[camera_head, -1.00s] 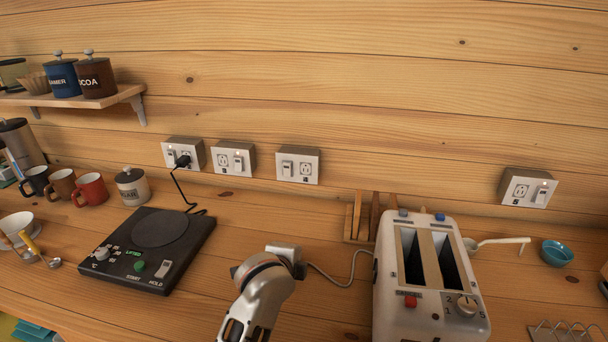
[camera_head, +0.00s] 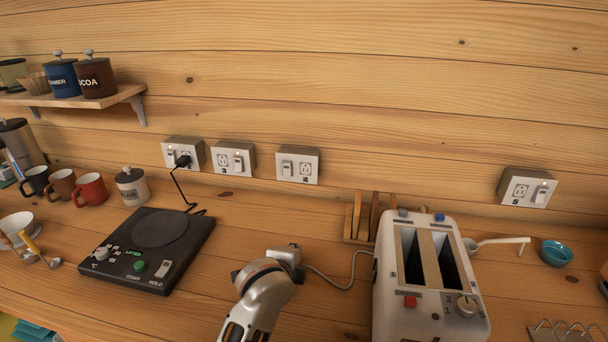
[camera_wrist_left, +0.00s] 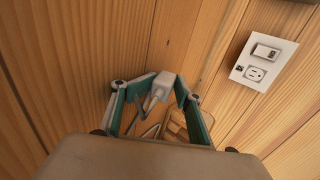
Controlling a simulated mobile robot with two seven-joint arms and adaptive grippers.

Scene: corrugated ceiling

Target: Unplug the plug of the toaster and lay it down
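The white toaster (camera_head: 425,285) stands on the counter right of centre in the head view. Its grey cord (camera_head: 335,278) runs left to behind my left gripper (camera_head: 286,256), whose fingers are hidden from the head there. In the left wrist view, the teal fingers of my left gripper (camera_wrist_left: 160,82) close around the pale plug (camera_wrist_left: 160,87). The plug is out of any outlet, held near the counter; whether it touches the wood is unclear. My right gripper is not visible.
A black hot plate (camera_head: 150,250) stands left, its black plug (camera_head: 183,161) in the left outlet. Mugs and a jar (camera_head: 131,186) are further left. Bare counter (camera_head: 250,212) lies between the hot plate and the rack.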

